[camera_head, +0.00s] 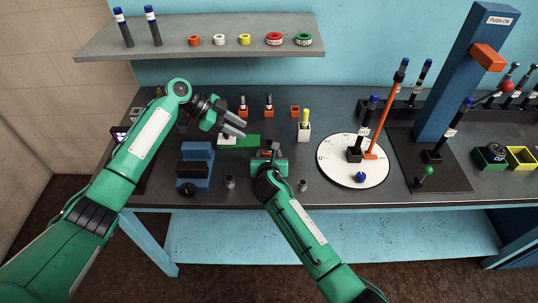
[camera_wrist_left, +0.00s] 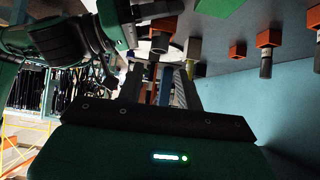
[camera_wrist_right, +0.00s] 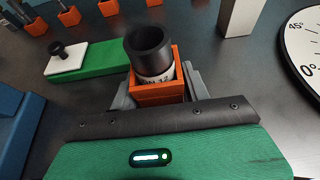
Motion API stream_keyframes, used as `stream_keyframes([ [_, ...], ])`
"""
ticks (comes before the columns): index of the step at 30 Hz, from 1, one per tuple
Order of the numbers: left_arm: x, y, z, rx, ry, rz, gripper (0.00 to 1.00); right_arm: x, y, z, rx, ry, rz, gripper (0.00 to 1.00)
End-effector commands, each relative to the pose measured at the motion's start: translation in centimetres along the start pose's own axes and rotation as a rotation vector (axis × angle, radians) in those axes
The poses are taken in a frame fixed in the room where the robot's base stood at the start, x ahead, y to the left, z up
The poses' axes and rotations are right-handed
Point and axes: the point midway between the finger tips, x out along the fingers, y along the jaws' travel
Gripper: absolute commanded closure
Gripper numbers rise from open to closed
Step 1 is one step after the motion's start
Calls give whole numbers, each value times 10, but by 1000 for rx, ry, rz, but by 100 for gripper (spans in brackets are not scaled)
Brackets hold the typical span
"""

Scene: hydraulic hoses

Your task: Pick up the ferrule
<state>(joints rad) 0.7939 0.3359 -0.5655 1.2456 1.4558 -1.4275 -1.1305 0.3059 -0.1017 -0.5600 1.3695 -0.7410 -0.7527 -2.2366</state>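A short black hollow sleeve with a white label, which looks like the ferrule (camera_wrist_right: 150,50), stands upright in a small orange holder (camera_wrist_right: 158,95) in the right wrist view. My right gripper (camera_head: 268,152) is low over the table at this holder. Its grey fingers stand apart, one on each side of the orange holder, below the sleeve's top; contact cannot be told. In the head view, my right gripper mostly hides the holder and sleeve.
A blue block (camera_head: 195,167) stands left of my right gripper. A white round dial (camera_head: 330,178) with upright tools lies to the right. A white holder (camera_head: 304,131) and several small orange holders stand behind. Small metal cylinders (camera_head: 229,182) stand near the front edge.

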Motion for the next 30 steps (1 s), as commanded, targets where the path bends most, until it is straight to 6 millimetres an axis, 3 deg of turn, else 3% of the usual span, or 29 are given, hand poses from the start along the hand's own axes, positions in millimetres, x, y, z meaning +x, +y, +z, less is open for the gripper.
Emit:
stream_keyframes([
  [1,0,0,0,0,0,0,64,0,0,0,0,0,0,63],
  [4,0,0,0,0,0,0,64,0,0,0,0,0,0,81],
  [10,0,0,0,0,0,0,64,0,0,0,0,0,0,81],
  [13,1,0,0,-5,-3,0,47,0,0,0,0,0,0,81],
  [17,6,1,0,-53,-34,-1,47,0,0,0,0,0,0,81],
  [30,45,11,-10,-522,-326,-102,47,0,0,0,0,1,0,81],
])
